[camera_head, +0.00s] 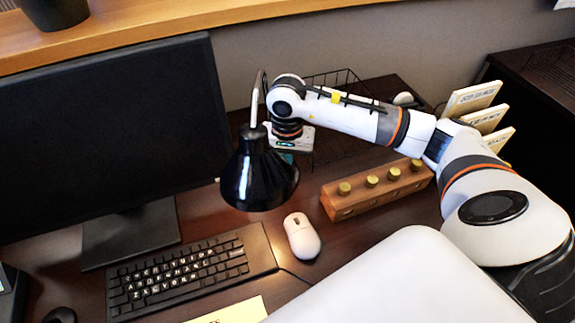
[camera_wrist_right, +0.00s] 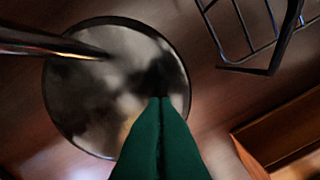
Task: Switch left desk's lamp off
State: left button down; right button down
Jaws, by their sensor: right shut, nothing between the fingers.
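The black desk lamp (camera_head: 258,180) stands between the monitor and my right arm, its shade facing down. Its bulb is hidden, and I cannot tell whether it is lit. In the right wrist view the lamp's round, glossy base (camera_wrist_right: 95,105) lies on the desk, with its stem (camera_wrist_right: 50,43) entering from the left. My right gripper (camera_wrist_right: 160,101) has its green fingers shut together with nothing between them. The fingertips overlap the right part of the base; I cannot tell whether they touch it. A dark patch by the tips may be a switch or a reflection. My left gripper is not in view.
A monitor (camera_head: 110,130) and keyboard (camera_head: 190,270) are at the left, with a white mouse (camera_head: 301,236) beside the keyboard. A wooden block with brass knobs (camera_head: 375,190) lies right of the lamp. A black wire tray (camera_head: 335,140) is behind my right arm.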

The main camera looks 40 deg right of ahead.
jog(key=shift+f+b, duration=0.3)
jog(key=shift+f, duration=0.1)
jog(key=shift+r, duration=0.15)
jog(key=shift+r+p, duration=1.9)
jog(key=shift+r, duration=1.55)
jog(key=shift+f, duration=0.1)
